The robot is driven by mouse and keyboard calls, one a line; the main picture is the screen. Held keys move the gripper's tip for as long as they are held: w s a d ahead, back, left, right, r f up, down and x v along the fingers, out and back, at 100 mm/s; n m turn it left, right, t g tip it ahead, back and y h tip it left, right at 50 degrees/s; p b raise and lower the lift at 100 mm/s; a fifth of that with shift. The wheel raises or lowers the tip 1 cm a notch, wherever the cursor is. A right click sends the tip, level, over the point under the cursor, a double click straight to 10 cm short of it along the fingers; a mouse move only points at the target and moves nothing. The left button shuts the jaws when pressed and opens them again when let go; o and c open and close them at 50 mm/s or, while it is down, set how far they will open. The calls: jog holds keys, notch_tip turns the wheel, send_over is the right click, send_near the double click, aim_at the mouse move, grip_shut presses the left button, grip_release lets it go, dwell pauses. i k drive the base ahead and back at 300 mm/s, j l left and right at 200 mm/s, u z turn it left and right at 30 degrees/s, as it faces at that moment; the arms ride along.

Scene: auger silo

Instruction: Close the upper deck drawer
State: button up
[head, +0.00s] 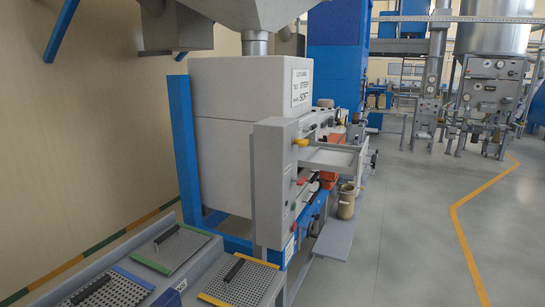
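A grey, shallow drawer-like tray (328,156) sticks out to the right from the front of the tall off-white machine (222,135). It stands about mid-height and looks pulled out; I take it as the upper deck drawer, but no label on it is readable. An orange part (330,168) shows just below it. A grey upright panel (274,185) with coloured knobs stands in front of the machine and hides part of the tray's near end. My gripper is not in view.
Perforated screens with black handles lie at lower left, one blue-edged (110,291), one yellow-edged (240,283). A tan bucket (346,202) stands on a grey low platform (334,238) below the tray. Open grey floor (405,240) lies to the right.

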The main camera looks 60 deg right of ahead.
aim_at(331, 154)
jog(key=k+z, duration=0.35)
jog(key=k, duration=0.45)
jog(key=z, duration=2.05)
jog(key=i+l, duration=0.15)
jog(key=i, duration=0.45)
jog(key=i+l, duration=0.1)
jog(key=i, duration=0.5)
jog(key=i+l, duration=0.15)
jog(key=i, duration=0.4)
jog(key=i+l, duration=0.1)
jog(key=i, duration=0.5)
